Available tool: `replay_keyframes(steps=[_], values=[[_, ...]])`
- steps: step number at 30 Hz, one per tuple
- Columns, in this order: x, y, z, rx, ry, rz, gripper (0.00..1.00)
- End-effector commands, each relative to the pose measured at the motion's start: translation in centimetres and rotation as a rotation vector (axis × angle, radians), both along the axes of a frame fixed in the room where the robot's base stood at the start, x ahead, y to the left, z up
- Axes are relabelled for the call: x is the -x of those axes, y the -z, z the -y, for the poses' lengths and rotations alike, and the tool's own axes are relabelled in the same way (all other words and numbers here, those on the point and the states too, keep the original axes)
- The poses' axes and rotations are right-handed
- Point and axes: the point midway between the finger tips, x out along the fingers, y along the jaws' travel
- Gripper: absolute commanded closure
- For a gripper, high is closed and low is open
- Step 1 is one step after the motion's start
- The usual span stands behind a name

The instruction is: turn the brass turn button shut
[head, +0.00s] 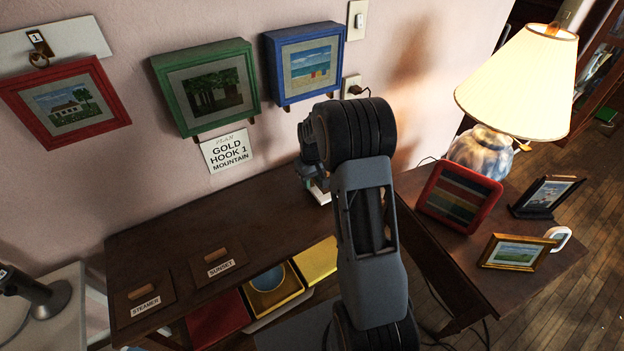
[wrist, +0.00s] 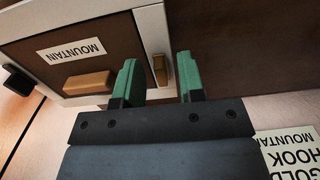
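The brass turn button (wrist: 160,69) is a small upright bar on the pale frame (wrist: 154,30) beside a brown door (wrist: 110,45). The door has a wooden pull (wrist: 89,82) and a "MOUNTAIN" label (wrist: 75,51), upside down in the wrist view. The button's long side runs along the frame strip. My gripper (wrist: 159,62) is open, with one green finger on each side of the button. I cannot tell whether either finger touches it. In the head view my arm hides the button, the door and the fingertips.
The dark desk (head: 160,232) bears "STEAMER" and "SUNSET" panels. A lit lamp (head: 520,80) and several frames stand on the side table (head: 470,254) at right.

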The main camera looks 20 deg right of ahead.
Motion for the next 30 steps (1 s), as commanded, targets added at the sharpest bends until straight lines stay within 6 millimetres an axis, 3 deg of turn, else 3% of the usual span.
replay_keyframes(steps=[5,16,30], values=[[0.00,-0.01,0.00,0.000,0.000,0.000,0.65],[-0.01,-0.05,0.00,0.000,0.000,0.001,1.00],[-0.03,-0.05,0.00,0.000,0.066,0.001,1.00]])
